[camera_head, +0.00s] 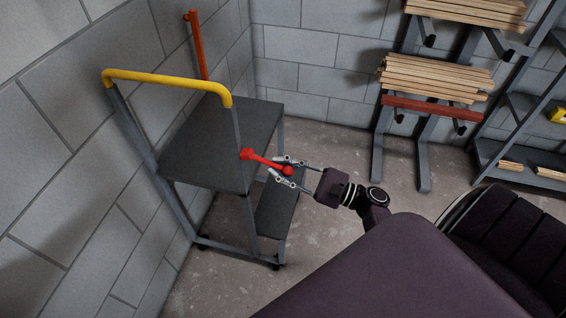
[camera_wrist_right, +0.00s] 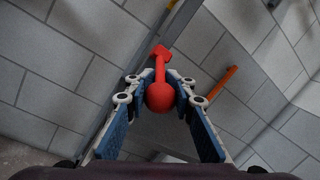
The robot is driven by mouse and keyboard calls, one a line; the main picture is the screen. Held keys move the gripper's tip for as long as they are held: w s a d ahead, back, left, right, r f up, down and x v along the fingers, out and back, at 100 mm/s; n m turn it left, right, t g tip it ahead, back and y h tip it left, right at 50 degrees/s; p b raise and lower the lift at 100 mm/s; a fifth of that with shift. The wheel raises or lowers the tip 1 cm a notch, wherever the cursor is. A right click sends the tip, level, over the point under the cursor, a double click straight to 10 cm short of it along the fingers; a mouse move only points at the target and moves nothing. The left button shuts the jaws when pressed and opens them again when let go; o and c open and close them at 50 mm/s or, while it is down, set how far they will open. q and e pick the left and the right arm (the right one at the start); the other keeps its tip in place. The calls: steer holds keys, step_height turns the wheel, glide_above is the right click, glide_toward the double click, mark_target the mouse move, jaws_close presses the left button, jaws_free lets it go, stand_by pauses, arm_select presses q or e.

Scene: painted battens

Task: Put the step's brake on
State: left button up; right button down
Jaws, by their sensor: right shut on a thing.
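The rolling step (camera_head: 215,140) has dark platforms, a grey frame and a yellow handrail (camera_head: 165,80). It stands by the left wall. A red brake lever (camera_head: 264,160) with a ball knob (camera_head: 288,171) sticks out from the side of its upper platform toward the right. My right gripper (camera_head: 284,171) is at the knob, its fingers on either side. In the right wrist view the red knob (camera_wrist_right: 160,97) sits between the blue finger pads, and the lever's stem (camera_wrist_right: 160,68) runs away from it. The right gripper is shut on the knob. My left gripper is not in view.
A rack with light wooden battens (camera_head: 435,75) and one red batten (camera_head: 432,108) stands at the back right. An orange post (camera_head: 197,45) leans at the wall behind the step. Shelving (camera_head: 520,165) is at far right. The floor (camera_head: 335,150) between step and rack is clear.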

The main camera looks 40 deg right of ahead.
steer(key=c, duration=1.6)
jaws_free()
steer(key=shift+w, duration=0.1)
steer(key=v, duration=1.2)
